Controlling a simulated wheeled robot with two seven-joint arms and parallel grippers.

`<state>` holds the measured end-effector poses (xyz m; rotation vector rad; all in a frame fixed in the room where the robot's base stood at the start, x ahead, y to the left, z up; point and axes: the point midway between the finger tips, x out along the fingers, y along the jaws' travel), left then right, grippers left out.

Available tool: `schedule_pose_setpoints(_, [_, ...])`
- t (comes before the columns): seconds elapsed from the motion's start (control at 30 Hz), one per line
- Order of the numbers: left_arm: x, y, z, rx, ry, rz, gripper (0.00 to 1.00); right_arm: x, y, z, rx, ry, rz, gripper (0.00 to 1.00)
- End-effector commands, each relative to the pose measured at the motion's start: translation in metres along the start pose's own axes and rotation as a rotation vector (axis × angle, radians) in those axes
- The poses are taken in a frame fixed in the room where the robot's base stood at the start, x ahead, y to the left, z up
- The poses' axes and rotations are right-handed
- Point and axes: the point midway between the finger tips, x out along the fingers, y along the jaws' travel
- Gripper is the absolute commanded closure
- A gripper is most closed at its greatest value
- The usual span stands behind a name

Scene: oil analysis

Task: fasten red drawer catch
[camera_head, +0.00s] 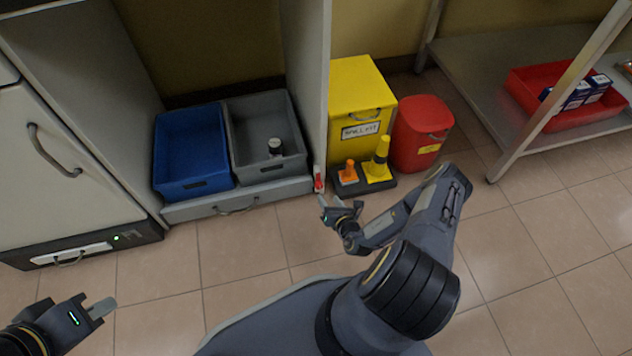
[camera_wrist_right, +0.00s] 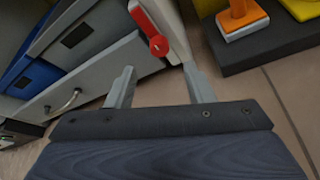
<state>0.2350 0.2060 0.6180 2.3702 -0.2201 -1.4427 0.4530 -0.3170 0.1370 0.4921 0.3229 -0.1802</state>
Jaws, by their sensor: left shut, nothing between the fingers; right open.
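The red drawer catch (camera_head: 318,182) is a small red lever on the front edge of the cabinet's right side panel, beside the drawer (camera_head: 240,203). In the right wrist view the red catch (camera_wrist_right: 148,27) has a round pivot at its lower end, and its arm slants up to the left. My right gripper (camera_head: 328,201) is open and empty close in front of the catch. In the right wrist view its fingers (camera_wrist_right: 160,88) are spread just below the catch, apart from it. My left gripper (camera_head: 102,309) is shut and empty over the floor at the lower left.
A blue bin (camera_head: 162,160) and a grey bin (camera_head: 290,121) sit in the drawer, with a small dark jar in the grey one. A yellow box (camera_head: 360,92), a red bin (camera_head: 418,137) and a dark base (camera_head: 365,188) with orange and yellow items stand right of the cabinet.

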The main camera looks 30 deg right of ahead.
Motion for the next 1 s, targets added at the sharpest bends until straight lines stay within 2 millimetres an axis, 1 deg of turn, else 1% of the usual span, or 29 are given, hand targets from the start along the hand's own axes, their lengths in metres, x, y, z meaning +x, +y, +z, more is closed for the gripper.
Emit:
schedule_pose_setpoints(0.17, [0.011,-0.005,0.006,0.0,0.0,0.0,1.0,0.023,-0.001,-0.003,0.0,-0.002,0.001,0.52])
schedule_pose_setpoints(0.3, [0.021,-0.01,0.011,0.0,0.0,0.0,1.0,0.047,-0.001,-0.003,-0.001,-0.002,0.002,0.52])
schedule_pose_setpoints(0.4, [0.027,-0.012,0.014,0.0,0.0,0.0,1.0,0.061,-0.001,-0.003,-0.001,-0.001,0.001,0.52])
schedule_pose_setpoints(0.5, [0.03,-0.014,0.015,0.0,0.0,0.0,1.0,0.07,-0.001,-0.002,0.0,-0.001,0.001,0.52])
schedule_pose_setpoints(0.63, [0.032,-0.014,0.016,0.0,0.0,0.0,1.0,0.076,0.0,-0.001,0.001,0.0,0.001,0.52])
schedule_pose_setpoints(0.87, [0.031,-0.014,0.016,0.0,0.0,0.0,1.0,0.076,0.001,0.0,0.001,0.0,0.001,0.52])
schedule_pose_setpoints(1.0, [0.031,-0.014,0.016,0.0,0.0,0.0,1.0,0.076,0.001,0.0,0.0,0.0,0.001,0.69])
